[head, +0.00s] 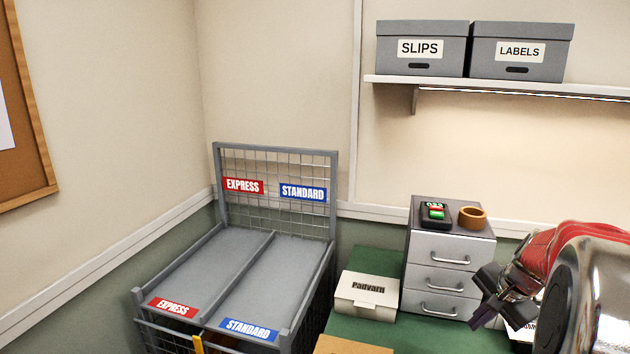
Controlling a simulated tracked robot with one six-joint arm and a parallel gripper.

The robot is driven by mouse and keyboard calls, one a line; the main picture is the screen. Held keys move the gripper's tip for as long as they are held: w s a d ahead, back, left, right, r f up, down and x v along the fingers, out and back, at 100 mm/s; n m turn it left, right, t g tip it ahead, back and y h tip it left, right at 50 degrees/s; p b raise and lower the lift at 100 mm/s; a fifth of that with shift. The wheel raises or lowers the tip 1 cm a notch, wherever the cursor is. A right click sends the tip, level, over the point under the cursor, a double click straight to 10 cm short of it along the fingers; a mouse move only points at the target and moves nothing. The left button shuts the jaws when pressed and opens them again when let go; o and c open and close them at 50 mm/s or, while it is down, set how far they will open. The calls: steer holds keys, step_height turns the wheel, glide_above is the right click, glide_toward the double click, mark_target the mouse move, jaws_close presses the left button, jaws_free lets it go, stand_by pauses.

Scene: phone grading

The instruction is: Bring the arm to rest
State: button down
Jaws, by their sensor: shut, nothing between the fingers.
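My gripper (484,309) is at the lower right in the head view, at the end of my red and silver arm. It is in front of the right side of the grey drawer unit, above the green table. It is shut and holds nothing. My arm hides part of the table and a white item with dark lettering behind it.
A white box marked Padvard (366,298) sits on the green table (385,262), left of the grey drawer unit (440,247). A wire cart (329,262) with EXPRESS and STANDARD bays stands at left, both bays empty. A shelf (480,85) holds two grey boxes.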

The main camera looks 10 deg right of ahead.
steer(key=s+a+r+n, duration=0.2)
steer(key=s+a+n, duration=0.2)
steer(key=a, duration=0.7)
steer(key=s+a+r+n, duration=0.2)
steer(key=s+a+n, duration=0.3)
steer(key=a, duration=0.7)
steer(key=s+a+r+n+t, duration=0.1)
steer(key=s+a+n, duration=0.3)
steer(key=a, duration=0.7)
steer(key=r+n, duration=0.1)
steer(key=n, duration=0.1)
steer(key=shift+s+a+r+n, duration=0.35)
steer(key=shift+s+r+n, duration=0.05)
